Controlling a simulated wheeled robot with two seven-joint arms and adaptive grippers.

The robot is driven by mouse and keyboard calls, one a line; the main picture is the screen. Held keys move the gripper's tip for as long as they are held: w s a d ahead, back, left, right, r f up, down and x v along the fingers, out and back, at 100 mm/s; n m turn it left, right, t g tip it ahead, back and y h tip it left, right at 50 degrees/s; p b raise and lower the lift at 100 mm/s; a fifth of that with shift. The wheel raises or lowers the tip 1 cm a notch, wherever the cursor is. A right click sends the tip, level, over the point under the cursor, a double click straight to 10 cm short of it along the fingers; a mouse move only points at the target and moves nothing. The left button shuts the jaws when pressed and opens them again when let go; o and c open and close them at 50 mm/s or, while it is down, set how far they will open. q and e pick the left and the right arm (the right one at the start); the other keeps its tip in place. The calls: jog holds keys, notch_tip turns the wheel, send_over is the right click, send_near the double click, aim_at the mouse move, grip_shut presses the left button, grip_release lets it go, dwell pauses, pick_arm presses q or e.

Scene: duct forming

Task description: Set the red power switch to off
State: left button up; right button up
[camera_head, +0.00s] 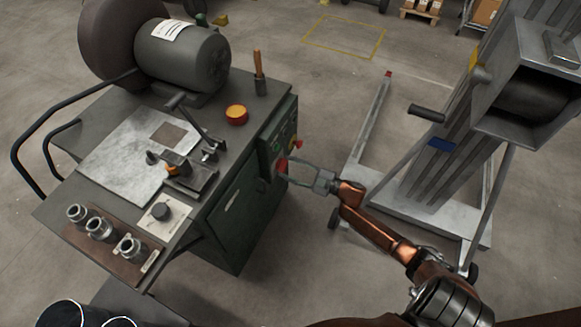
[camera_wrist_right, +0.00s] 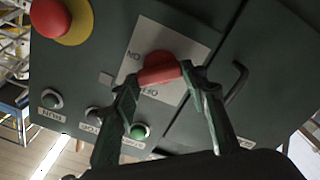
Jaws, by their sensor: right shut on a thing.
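The red power switch (camera_wrist_right: 160,70) sits on a light square plate (camera_wrist_right: 185,45) with partly covered ON and OFF lettering, on the dark green panel of the machine (camera_head: 240,200). My right gripper (camera_wrist_right: 165,80) has its two fingertips closed on the red switch handle, one on each side. In the head view the red switch (camera_head: 282,167) shows small at the machine's right side, with my right gripper (camera_head: 287,170) reaching it from the right. I cannot tell exactly which mark the handle points to. My left gripper is not in view.
A red emergency button on a yellow base (camera_wrist_right: 62,18) is close by on the panel. Several small buttons, including a green one (camera_wrist_right: 138,131), and a bent dark handle (camera_wrist_right: 237,82) are near the fingers.

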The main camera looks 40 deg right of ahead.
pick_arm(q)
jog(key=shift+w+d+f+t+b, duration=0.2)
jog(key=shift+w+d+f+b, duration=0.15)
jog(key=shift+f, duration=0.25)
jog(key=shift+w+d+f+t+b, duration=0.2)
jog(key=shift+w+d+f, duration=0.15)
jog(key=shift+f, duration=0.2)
pick_arm(e)
jog(key=shift+s+f+n, duration=0.1)
jog(key=shift+f+n, duration=0.05)
jog(key=shift+n, duration=4.95)
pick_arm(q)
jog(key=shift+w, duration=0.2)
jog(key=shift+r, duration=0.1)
pick_arm(e)
jog(key=o, duration=1.2)
jog(key=shift+a, duration=0.1)
jog(key=shift+c, duration=0.2)
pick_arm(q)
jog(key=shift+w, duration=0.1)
pick_arm(e)
jog(key=v, duration=1.2)
